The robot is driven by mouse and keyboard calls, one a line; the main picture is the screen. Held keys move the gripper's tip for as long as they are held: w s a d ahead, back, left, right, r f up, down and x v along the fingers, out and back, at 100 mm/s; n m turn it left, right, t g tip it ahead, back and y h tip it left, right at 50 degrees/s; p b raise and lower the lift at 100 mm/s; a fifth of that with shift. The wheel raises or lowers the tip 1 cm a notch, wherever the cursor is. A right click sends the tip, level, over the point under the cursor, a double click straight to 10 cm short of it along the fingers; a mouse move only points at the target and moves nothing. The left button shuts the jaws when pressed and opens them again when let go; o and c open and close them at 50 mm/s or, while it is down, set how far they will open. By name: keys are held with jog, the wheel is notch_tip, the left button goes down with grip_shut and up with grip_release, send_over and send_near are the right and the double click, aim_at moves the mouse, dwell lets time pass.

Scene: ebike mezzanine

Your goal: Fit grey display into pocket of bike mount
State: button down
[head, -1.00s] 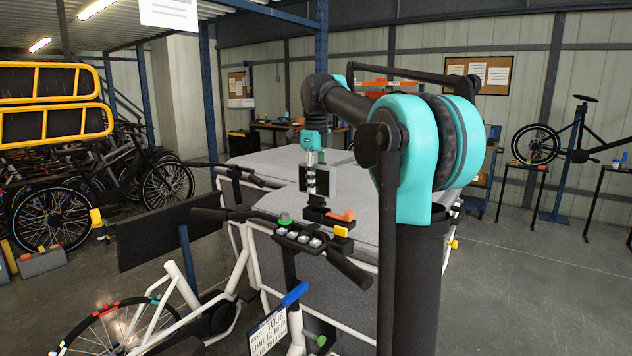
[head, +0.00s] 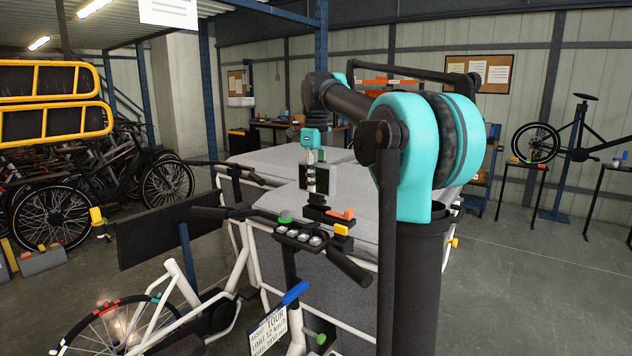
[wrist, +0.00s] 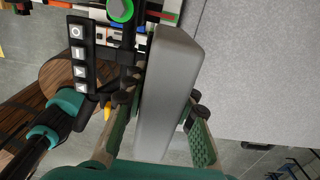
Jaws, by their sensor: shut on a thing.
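The grey display (wrist: 168,85) is a flat, rounded slab seen edge-on in the wrist view, held between the green finger pads of my gripper (wrist: 160,128). In the head view the display (head: 320,180) hangs upright above the handlebar, and my gripper (head: 310,165) is partly hidden by it. The black bike mount (head: 325,214) sits on the handlebar just below the display, with an orange lever and a yellow block at its right. A small gap seems to lie between display and mount. The inside of the pocket is hidden.
A control pad (head: 298,236) with several light buttons and a green knob sits on the handlebar (head: 345,267) below the mount. A grey cargo box (head: 265,170) stands close behind. A placard (head: 268,332) hangs below. Open floor lies at the right.

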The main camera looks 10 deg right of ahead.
aim_at(316, 192)
jog(key=shift+f, duration=1.9)
jog(key=c, duration=1.1)
grip_release()
jog(key=shift+c, duration=0.2)
notch_tip(316, 192, up, 12)
jog(key=shift+f, duration=0.1)
